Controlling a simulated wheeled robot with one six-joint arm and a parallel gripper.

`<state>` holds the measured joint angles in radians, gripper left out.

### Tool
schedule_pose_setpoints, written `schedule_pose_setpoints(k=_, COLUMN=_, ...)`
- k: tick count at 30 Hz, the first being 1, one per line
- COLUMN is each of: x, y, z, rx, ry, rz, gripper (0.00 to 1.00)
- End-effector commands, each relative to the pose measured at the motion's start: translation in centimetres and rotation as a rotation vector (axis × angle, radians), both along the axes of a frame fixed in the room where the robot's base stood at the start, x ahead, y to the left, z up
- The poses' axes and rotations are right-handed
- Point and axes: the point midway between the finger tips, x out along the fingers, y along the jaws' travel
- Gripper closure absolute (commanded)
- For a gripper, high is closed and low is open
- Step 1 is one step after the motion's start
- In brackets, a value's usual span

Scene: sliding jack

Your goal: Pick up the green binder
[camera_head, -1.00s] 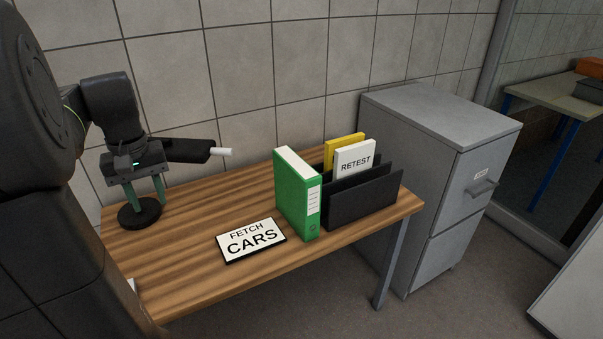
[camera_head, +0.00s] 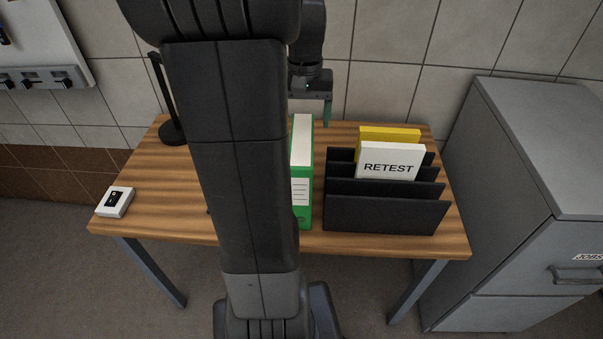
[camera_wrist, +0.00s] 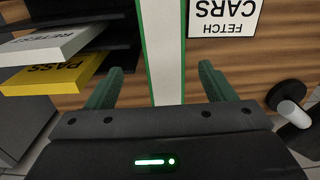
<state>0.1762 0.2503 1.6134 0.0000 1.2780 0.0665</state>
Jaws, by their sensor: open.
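The green binder (camera_head: 302,190) stands upright on the wooden table, just left of the black file sorter. My arm hides part of its left side in the head view. In the wrist view its white top with green edges (camera_wrist: 163,45) runs between my two fingers. My gripper (camera_wrist: 162,80) is open, pointing down, with one finger on each side of the binder's line. I cannot tell how far down the fingers reach. In the head view my gripper (camera_head: 326,110) shows partly at the binder's far end; one finger is visible.
The black sorter (camera_head: 385,215) holds a white RETEST folder (camera_head: 390,165) and a yellow one (camera_head: 390,134). The FETCH CARS sign (camera_wrist: 224,14) lies on the other side of the binder. A black stand (camera_head: 172,132) and white box (camera_head: 115,201) are left. A grey cabinet (camera_head: 540,150) stands right.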

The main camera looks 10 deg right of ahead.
Motion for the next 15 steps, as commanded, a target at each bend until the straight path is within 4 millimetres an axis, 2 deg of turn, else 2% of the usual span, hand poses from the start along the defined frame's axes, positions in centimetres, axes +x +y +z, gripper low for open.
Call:
schedule_pose_setpoints(k=1, x=-0.1, y=0.1, z=-1.2, rx=0.001, ry=0.006, rz=0.000, gripper=0.24)
schedule_pose_setpoints(k=4, x=-0.1, y=0.1, z=-2.9, rx=0.001, ry=0.005, rz=0.000, gripper=0.24)
schedule_pose_setpoints(k=15, x=-0.2, y=0.6, z=-6.3, rx=0.001, ry=0.005, rz=0.001, gripper=0.24)
